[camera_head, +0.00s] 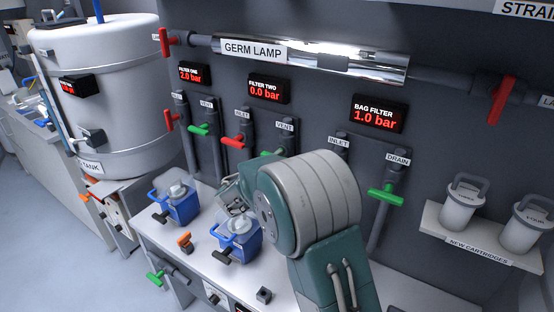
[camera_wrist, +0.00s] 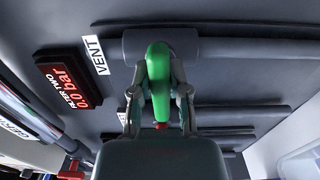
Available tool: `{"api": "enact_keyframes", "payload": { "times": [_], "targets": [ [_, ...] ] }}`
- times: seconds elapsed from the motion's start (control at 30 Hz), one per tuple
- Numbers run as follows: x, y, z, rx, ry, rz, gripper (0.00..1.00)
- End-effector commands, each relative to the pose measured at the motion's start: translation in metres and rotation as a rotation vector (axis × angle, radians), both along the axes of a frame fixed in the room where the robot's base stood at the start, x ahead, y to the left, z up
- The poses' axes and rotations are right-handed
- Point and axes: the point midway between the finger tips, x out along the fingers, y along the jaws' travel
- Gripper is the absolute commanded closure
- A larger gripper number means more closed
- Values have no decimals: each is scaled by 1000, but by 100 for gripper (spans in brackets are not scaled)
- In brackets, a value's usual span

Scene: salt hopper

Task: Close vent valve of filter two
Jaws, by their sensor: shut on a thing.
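The green vent valve handle of filter two (camera_wrist: 159,75) is in the middle of the wrist view, beside the VENT label (camera_wrist: 95,55). It lies crosswise to its grey pipe (camera_wrist: 240,50). My gripper (camera_wrist: 160,95) has a finger on each side of the handle and is shut on it. In the head view part of the green handle (camera_head: 268,154) shows below the VENT label; my arm hides the rest. The filter two display (camera_head: 265,91) reads 0.0 bar.
The red inlet handle of filter two (camera_head: 235,141) is just left of the vent. The green filter one vent handle (camera_head: 199,130) is further left. Blue filter housings (camera_head: 183,208) stand on the bench below. A green drain handle (camera_head: 386,196) is to the right.

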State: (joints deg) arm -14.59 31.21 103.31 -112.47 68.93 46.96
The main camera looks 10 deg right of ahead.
Motion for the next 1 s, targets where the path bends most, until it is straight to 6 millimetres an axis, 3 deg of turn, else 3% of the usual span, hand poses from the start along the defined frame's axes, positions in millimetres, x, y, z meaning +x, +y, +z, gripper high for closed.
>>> {"api": "enact_keyframes", "payload": {
  "times": [0.07, 0.1, 0.17, 0.57, 1.0],
  "targets": [
    [-1, 0, -5, 1, 11, 1, 100],
    [-1, 0, -5, 1, 13, 1, 65],
    [-1, 0, -5, 1, 12, 1, 43],
    [-3, 2, -2, 0, 6, 1, 43],
    [-58, 60, -3, -1, 8, 5, 43]
  ]
}}
